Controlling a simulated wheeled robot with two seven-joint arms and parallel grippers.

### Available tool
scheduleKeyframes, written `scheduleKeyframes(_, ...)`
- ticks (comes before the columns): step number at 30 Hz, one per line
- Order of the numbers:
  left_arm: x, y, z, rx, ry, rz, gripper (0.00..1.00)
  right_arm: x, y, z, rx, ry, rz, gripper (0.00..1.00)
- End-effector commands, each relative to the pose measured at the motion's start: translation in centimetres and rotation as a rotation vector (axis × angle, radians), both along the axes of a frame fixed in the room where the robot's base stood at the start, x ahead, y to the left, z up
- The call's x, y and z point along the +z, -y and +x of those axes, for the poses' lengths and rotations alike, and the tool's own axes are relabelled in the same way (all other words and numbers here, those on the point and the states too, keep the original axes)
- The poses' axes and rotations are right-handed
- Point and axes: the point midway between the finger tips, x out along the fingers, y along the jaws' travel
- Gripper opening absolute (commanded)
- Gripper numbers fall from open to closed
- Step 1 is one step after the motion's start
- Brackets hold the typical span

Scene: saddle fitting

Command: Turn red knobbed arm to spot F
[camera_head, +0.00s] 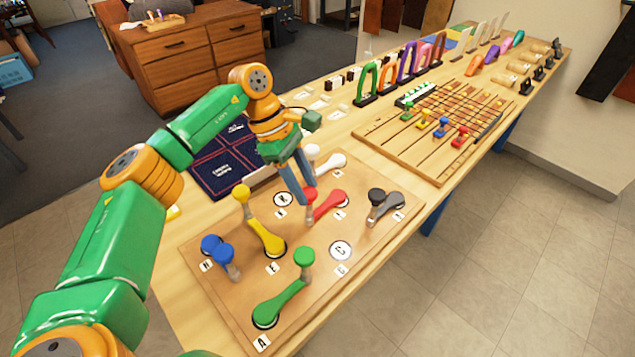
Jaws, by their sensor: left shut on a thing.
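The red knobbed arm (328,204) lies on the wooden board (312,236), its wide end at the right and its knob end at the left. My left gripper (309,196) points down with its fingers shut on the red arm's knob, which they partly hide. A small letter card sits just below the red arm, but its letter is too small to read surely. White round spots show on the board at the left of the red arm (283,199) and below it (340,250). My right gripper is not in view.
Other knobbed arms stand close by: yellow (262,232), green (280,300), blue (223,254), grey (385,203) and white (328,163). A dark blue mat (215,172) lies behind the board. A slotted board (432,150) with coloured knobs is at the right.

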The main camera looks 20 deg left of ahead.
Motion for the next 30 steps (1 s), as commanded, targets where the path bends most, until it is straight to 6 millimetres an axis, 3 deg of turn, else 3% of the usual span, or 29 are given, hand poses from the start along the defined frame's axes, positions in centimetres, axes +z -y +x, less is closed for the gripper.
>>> scheduleKeyframes(18,-0.19,-0.75,-0.47,-0.021,-0.006,0.0,0.0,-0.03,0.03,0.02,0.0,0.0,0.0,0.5)
scheduleKeyframes(19,-0.19,-0.75,-0.47,-0.021,-0.006,0.0,0.49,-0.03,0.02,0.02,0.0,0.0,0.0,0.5)
scheduleKeyframes(21,-0.19,-0.75,-0.46,-0.021,-0.006,0.0,0.68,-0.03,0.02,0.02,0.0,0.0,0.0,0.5)
scheduleKeyframes(22,-0.16,-0.75,-0.46,-0.021,-0.005,0.0,0.74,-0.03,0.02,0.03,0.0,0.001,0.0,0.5)
scheduleKeyframes(30,-0.03,-0.8,-0.39,-0.02,-0.003,0.0,0.74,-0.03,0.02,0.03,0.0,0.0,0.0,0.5)
